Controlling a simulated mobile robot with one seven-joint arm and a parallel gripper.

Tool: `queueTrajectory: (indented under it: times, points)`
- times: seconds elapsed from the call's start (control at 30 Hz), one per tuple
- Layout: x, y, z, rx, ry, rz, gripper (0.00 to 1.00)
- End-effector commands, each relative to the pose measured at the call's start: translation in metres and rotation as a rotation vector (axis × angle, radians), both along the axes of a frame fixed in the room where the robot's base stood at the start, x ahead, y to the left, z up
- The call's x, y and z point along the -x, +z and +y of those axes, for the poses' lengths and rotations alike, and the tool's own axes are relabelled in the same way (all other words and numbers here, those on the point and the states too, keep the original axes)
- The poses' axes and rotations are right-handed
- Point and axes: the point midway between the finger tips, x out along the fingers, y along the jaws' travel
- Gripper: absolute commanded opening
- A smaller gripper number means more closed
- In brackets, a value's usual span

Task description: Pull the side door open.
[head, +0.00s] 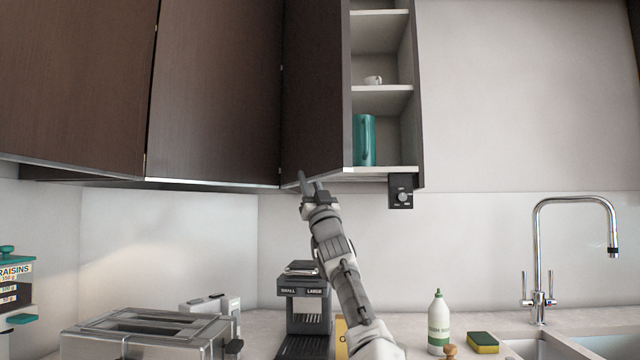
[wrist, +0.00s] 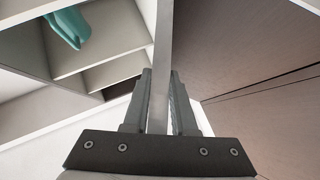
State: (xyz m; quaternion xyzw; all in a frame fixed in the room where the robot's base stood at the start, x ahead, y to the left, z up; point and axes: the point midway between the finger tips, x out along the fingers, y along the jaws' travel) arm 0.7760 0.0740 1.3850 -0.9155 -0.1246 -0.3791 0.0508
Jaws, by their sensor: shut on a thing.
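The side door (head: 315,90) is a dark brown wall-cabinet door. It stands open, swung to the left, and shows the pale shelves (head: 382,90) behind it. My gripper (head: 308,186) is at the door's lower edge in the head view. In the wrist view my gripper (wrist: 160,95) has one finger on each side of the door's edge (wrist: 163,50) and is shut on it. The door's brown face also shows on the right of the wrist view (wrist: 240,50). The contact at the fingertips is small in the head view.
A small black box with a knob (head: 401,192) hangs below the cabinet. The counter below holds a coffee machine (head: 304,300), a toaster (head: 150,335), a soap bottle (head: 438,322) and a tap (head: 540,250).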

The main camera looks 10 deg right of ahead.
Motion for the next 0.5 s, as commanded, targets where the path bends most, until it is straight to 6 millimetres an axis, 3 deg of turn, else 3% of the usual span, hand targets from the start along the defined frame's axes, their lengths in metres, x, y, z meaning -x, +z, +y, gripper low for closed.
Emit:
queueTrajectory:
  times: [0.5]
  points:
    - [-0.0003, -0.0038, 0.0068, -0.001, 0.001, 0.002, 0.00]
